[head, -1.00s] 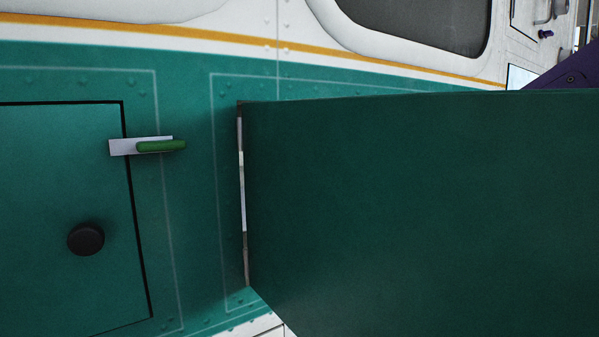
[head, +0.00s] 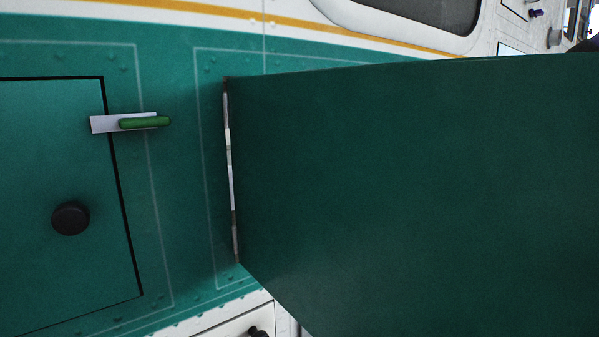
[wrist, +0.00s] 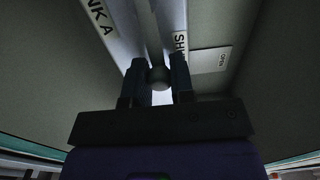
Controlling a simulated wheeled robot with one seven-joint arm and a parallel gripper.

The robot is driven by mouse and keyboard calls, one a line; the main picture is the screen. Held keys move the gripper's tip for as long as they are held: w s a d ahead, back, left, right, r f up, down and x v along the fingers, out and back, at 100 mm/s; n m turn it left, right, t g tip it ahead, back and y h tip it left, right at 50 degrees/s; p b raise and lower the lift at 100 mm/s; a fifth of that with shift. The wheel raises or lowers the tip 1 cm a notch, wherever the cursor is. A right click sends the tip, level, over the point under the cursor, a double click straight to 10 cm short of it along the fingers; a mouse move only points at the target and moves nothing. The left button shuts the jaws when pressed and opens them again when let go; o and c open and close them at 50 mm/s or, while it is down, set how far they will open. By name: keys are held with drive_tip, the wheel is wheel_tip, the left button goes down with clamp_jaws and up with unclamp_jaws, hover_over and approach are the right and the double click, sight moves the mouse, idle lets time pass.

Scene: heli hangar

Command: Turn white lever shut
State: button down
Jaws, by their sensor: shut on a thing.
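In the wrist view my gripper (wrist: 158,66) is inside a dim compartment. Its two dark fingers stand on either side of a round pale knob (wrist: 159,78) and are shut on it. The knob looks like the end of the white lever; the rest of the lever is hard to make out in the shade. Just to the right are a partly covered label starting "SH" (wrist: 180,42) and a plate marked "OPEN" (wrist: 211,61). In the head view the gripper and lever do not show; the open green door (head: 420,170) blocks that side.
A pale pipe-like strip (wrist: 114,30) with a label ending "NK A" runs close to the left finger. In the head view, a closed teal panel (head: 50,170) has a black knob (head: 70,218) and a green-handled latch (head: 145,122). The open door's hinge (head: 231,170) is right of it.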

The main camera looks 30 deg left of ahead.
drive_tip(key=shift+f, duration=0.1)
idle(0.4)
drive_tip(key=c, duration=1)
unclamp_jaws()
drive_tip(key=v, duration=1)
drive_tip(key=shift+s+d, duration=0.2)
drive_tip(key=shift+d, duration=0.15)
